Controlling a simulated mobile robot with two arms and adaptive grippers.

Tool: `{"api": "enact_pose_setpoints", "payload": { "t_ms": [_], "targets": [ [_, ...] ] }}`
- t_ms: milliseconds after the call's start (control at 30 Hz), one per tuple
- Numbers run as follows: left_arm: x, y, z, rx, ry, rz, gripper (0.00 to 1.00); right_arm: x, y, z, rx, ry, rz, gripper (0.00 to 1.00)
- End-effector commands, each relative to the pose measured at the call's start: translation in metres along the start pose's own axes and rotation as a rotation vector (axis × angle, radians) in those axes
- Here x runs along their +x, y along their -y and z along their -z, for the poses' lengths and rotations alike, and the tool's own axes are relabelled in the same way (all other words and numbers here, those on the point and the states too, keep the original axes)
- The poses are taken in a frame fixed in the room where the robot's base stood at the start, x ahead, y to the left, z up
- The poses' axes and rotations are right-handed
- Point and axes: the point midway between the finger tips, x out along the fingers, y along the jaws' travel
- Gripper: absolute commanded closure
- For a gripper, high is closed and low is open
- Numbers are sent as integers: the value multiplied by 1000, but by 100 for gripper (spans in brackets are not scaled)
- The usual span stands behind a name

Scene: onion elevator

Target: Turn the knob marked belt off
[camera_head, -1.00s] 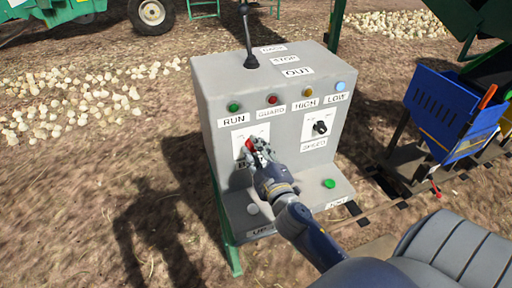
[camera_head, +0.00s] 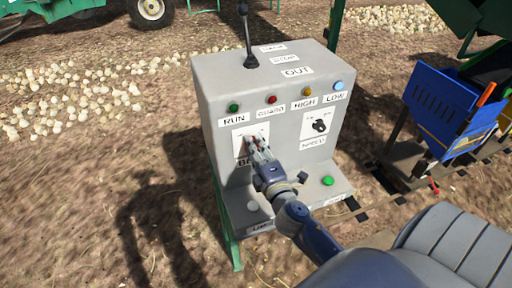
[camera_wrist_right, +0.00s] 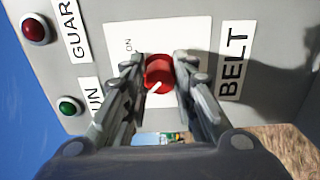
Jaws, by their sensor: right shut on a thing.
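The belt knob (camera_wrist_right: 159,73) is red with a white pointer line, on a white plate (camera_wrist_right: 172,35) beside the label BELT (camera_wrist_right: 233,62). In the right wrist view the pointer slants toward the lower left of the picture. My right gripper (camera_wrist_right: 160,80) is shut on the knob, one finger on each side. In the head view my right gripper (camera_head: 257,148) covers most of the knob and part of the BELT label on the grey control box (camera_head: 215,165). My left gripper is not in view.
A blue bin (camera_head: 440,110) stands to the right.

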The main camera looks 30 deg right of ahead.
Motion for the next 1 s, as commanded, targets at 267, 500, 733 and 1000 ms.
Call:
{"api": "enact_pose_setpoints", "payload": {
  "t_ms": [267,500,733,1000],
  "targets": [
    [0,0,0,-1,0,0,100,0,-1,1,-14,-2,-2,99],
    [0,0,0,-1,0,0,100,0,-1,0,-12,-2,-2,66],
    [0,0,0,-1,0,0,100,0,0,0,-11,-1,-1,54],
    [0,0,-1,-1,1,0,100,-7,1,1,-9,-1,1,54]
  ]
}}
